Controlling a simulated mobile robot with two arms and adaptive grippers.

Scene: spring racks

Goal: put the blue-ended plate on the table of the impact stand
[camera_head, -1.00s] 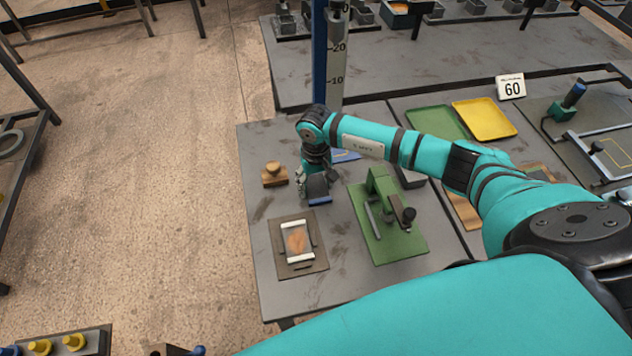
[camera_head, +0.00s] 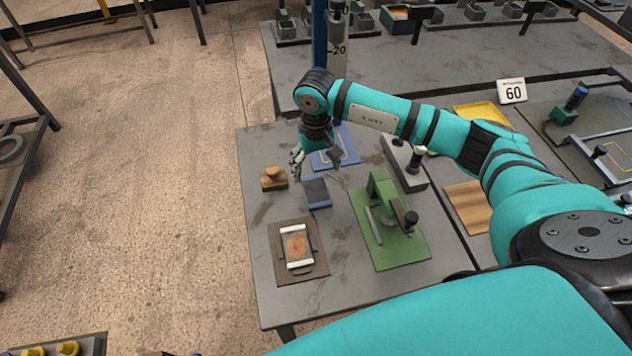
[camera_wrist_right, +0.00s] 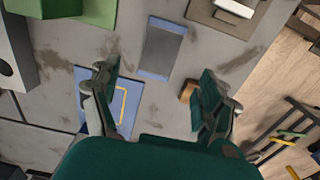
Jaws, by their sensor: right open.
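The blue-ended plate (camera_head: 316,193) lies flat on the grey table, with a dark grey middle and blue strips at both ends. It also shows in the right wrist view (camera_wrist_right: 163,48). My right gripper (camera_head: 316,164) is open and empty, above and a little behind the plate. In the wrist view its fingers (camera_wrist_right: 157,76) are spread wide, with the plate ahead of them and apart from them. The impact stand (camera_head: 337,55) is a blue column with a numbered scale; at its foot is a blue board with a yellow outline (camera_head: 347,143), partly hidden by my gripper.
A wooden block with a knob (camera_head: 273,180) stands left of the plate. A brown base holding a white-ended frame (camera_head: 283,268) lies in front. A green fixture (camera_head: 400,250) and a grey box (camera_head: 413,178) stand to the right. Bare table surrounds the plate.

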